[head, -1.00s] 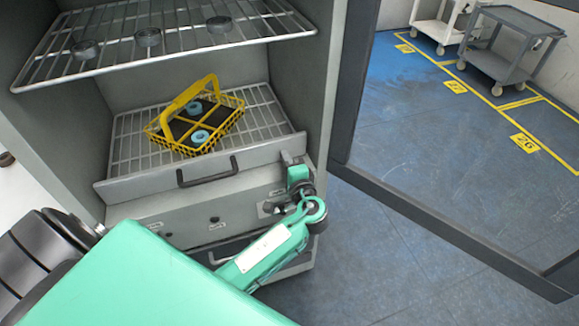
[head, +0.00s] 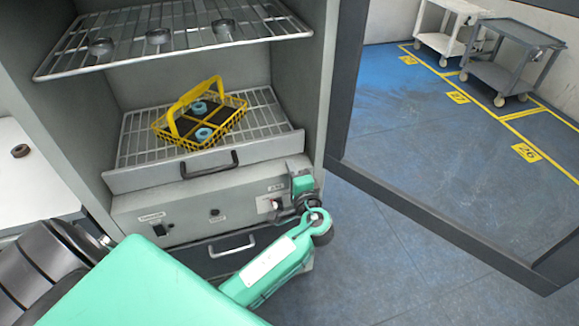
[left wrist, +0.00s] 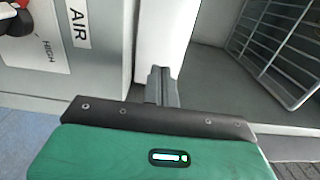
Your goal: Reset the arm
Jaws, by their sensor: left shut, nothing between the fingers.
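My left arm comes in from the lower left in the head view, with teal-green links. My left gripper (head: 299,174) is beside the right front edge of the grey cabinet (head: 135,207), near its control panel. In the left wrist view the gripper's dark fingers (left wrist: 162,86) are together and hold nothing. They show against a pale upright edge, right of a panel labelled AIR (left wrist: 76,22). I cannot tell whether they touch it. My right gripper is not in view.
A yellow basket (head: 162,134) with blue ring-shaped parts sits on the lower wire rack (head: 262,118). Several dark rings rest on the upper rack (head: 190,22). A dark frame (head: 425,222) stands at right. Carts (head: 500,72) are far back. A white table (head: 30,185) is at left.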

